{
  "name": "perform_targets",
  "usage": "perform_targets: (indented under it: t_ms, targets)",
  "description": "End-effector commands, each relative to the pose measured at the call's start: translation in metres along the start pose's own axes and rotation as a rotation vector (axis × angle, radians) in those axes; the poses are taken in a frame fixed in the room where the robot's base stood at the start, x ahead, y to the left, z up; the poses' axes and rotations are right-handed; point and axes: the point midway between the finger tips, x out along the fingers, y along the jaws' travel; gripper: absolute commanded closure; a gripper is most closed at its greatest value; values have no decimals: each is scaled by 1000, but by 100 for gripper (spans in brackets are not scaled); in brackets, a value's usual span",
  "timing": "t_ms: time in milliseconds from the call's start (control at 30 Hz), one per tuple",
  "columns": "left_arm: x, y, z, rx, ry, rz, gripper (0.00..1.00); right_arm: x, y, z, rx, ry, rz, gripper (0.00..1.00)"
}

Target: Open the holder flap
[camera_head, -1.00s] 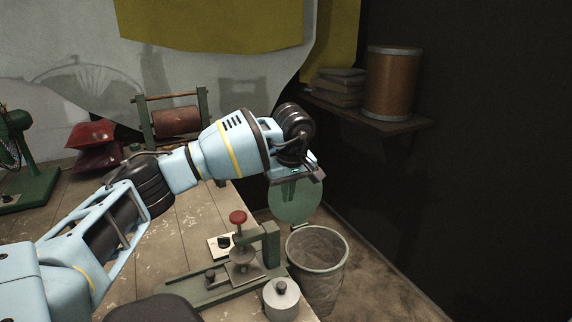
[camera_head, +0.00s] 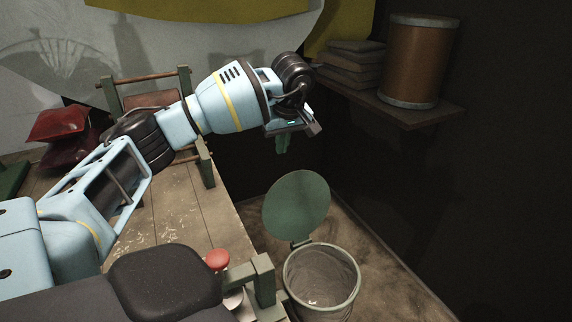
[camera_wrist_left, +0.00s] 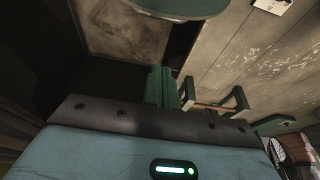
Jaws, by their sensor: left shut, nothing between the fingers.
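My left gripper (camera_head: 282,143) is shut and empty, with its green fingers pointing down in the air above and beyond the round green lid (camera_head: 297,203) of the bin. In the left wrist view the gripper fingers (camera_wrist_left: 163,87) show in the middle, with part of the lid (camera_wrist_left: 180,6) at the top. A green bench fixture (camera_head: 263,279) with a red knob (camera_head: 217,259) stands at the bench's front edge, mostly cut off by the bottom of the head view. I cannot make out a holder flap on it. My right gripper is not in view.
An open metal bin (camera_head: 321,281) stands on the floor right of the wooden bench (camera_head: 175,215). A green frame with a roll (camera_head: 150,101) stands behind my left arm. A wall shelf (camera_head: 420,115) at right holds a brown drum (camera_head: 415,60).

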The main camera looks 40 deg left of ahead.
Motion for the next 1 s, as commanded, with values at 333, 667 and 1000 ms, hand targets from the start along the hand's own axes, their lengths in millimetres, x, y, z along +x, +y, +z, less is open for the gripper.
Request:
perform_targets:
  t_ms: [333, 667, 1000]
  targets:
    - [1, 0, 0, 0, -1, 0, 100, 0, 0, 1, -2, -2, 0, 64]
    - [39, -1, 1, 0, -2, -5, 100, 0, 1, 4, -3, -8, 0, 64]
    - [102, -1, 1, 0, -2, -3, 100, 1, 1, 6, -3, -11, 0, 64]
